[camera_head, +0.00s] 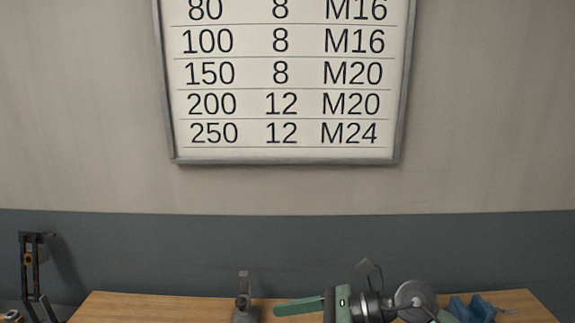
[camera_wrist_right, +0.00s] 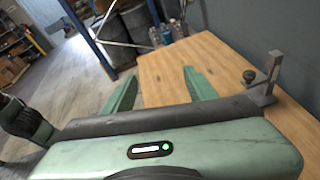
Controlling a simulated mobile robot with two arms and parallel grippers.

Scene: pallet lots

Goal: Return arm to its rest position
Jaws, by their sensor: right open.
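My right gripper (camera_head: 280,308) shows at the bottom of the head view, pointing left over the wooden table. In the right wrist view my right gripper (camera_wrist_right: 160,82) has its two green fingers spread apart with nothing between them. Bare tabletop and part of the floor show past the fingers. My left gripper is in neither view.
The wooden table (camera_head: 150,308) stands against the wall. A small metal stand (camera_head: 243,302) is left of my gripper; it also shows in the wrist view (camera_wrist_right: 266,78). A dark upright tool (camera_head: 32,270) is far left, a blue object (camera_head: 478,308) right. A chart (camera_head: 285,85) hangs above.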

